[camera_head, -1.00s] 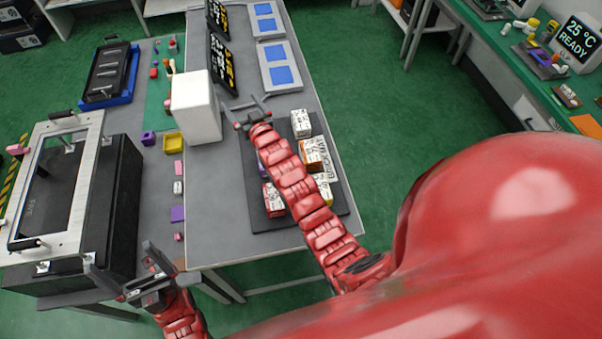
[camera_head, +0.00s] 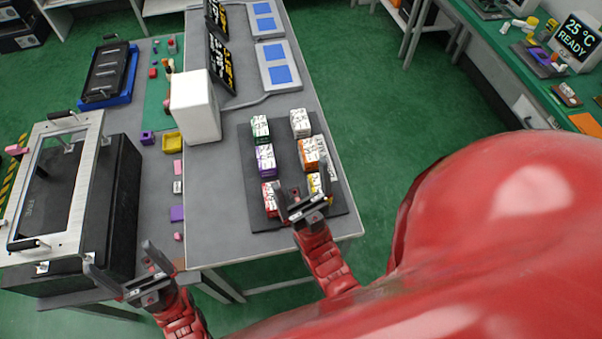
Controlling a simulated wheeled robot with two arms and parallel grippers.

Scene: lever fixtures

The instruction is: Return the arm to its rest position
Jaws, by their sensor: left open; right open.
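My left gripper (camera_head: 128,272) is open and empty near the front edge of the left bench, beside the large black box. My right gripper (camera_head: 301,193) is open above the front part of the dark mat (camera_head: 287,224), with its arm coming up from below. Its fingers partly cover a red-and-white box (camera_head: 269,200) and a yellow-and-white box (camera_head: 315,184). I cannot tell whether it touches them; nothing shows held between its fingers.
Several small boxes stand in two columns on the mat, including a purple one (camera_head: 265,158) and an orange one (camera_head: 310,152). A white block (camera_head: 195,107) stands behind. The black box (camera_head: 115,200) carries a pale frame (camera_head: 88,170). Green floor is clear to the right.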

